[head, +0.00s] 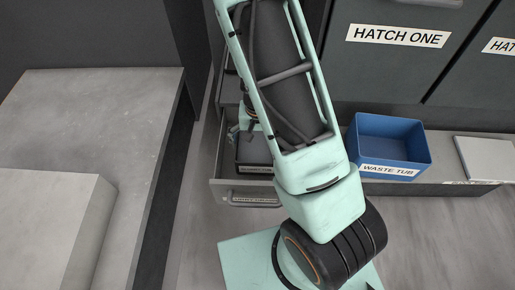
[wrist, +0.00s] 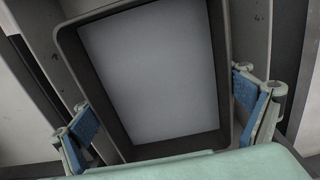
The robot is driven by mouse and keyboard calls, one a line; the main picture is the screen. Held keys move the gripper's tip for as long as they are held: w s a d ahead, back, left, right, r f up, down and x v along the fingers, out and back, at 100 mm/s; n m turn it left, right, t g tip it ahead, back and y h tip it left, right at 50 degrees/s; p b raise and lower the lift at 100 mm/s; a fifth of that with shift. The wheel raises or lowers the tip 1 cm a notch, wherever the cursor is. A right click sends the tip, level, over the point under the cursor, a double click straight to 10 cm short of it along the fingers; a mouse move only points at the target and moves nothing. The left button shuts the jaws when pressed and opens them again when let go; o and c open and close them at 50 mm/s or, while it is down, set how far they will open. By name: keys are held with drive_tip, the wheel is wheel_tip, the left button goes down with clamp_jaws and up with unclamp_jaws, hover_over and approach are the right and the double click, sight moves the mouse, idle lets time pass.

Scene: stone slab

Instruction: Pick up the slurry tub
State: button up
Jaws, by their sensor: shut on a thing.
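The slurry tub (head: 253,153) is a dark open tub with a label on its front, in the open drawer (head: 218,184) at the lower middle of the head view. In the wrist view the slurry tub (wrist: 222,95) shows a dark rim around a plain grey inside. My gripper (wrist: 164,103) has its two blue-padded fingers on opposite sides of the tub and is shut on it. In the head view my gripper (head: 244,128) is partly hidden by my arm. Whether the tub's base touches the drawer floor cannot be told.
A blue waste tub (head: 392,138) stands on the ledge right of my arm. A pale flat block (head: 484,157) lies farther right. Dark cabinet fronts, one labelled HATCH ONE (head: 398,36), rise behind. A grey stone slab (head: 95,110) fills the left.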

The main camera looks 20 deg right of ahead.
sight(258, 151)
wheel_tip(258, 151, up, 16)
drive_tip(key=w+n+p, duration=0.1)
drive_tip(key=n+p, duration=0.2)
drive_tip(key=p, duration=1.3)
drive_tip(key=shift+r+n+p, duration=0.2)
drive_tip(key=shift+n+p, duration=0.1)
drive_tip(key=shift+p, duration=0.1)
